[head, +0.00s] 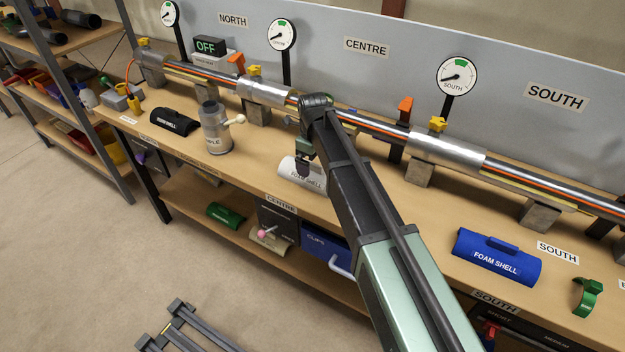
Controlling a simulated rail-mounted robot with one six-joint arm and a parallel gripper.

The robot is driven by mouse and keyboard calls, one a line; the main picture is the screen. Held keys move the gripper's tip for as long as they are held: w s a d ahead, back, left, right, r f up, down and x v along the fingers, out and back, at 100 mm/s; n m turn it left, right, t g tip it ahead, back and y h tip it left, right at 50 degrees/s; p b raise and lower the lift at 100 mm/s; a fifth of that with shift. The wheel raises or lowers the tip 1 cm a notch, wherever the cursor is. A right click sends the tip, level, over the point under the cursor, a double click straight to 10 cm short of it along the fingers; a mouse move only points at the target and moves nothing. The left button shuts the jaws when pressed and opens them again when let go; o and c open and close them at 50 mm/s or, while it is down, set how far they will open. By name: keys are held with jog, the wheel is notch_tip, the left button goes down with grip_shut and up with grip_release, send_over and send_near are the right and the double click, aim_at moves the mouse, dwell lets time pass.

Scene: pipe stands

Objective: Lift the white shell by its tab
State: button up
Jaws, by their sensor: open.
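The white shell (294,172), lettered as a foam shell, lies on the bench top near the front edge, by the CENTRE label. My gripper (303,170) points down at the shell's top from above. Its fingers are small and dark here, and it is open. The shell's tab is hidden behind the gripper and my arm, so I cannot tell whether the fingers are around the tab or above it. My arm also covers the shell's right end.
A pipe (375,128) on stands runs along the bench behind the shell. A blue foam shell (496,258) and a green clip (587,297) lie to the right.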

aim_at(312, 163)
notch_tip(312, 163, down, 4)
jog(key=shift+s+b, duration=0.1)
jog(key=shift+b, duration=1.1)
jog(key=shift+r, duration=0.25)
jog(key=c, duration=0.9)
notch_tip(312, 163, up, 20)
jog(key=p, duration=2)
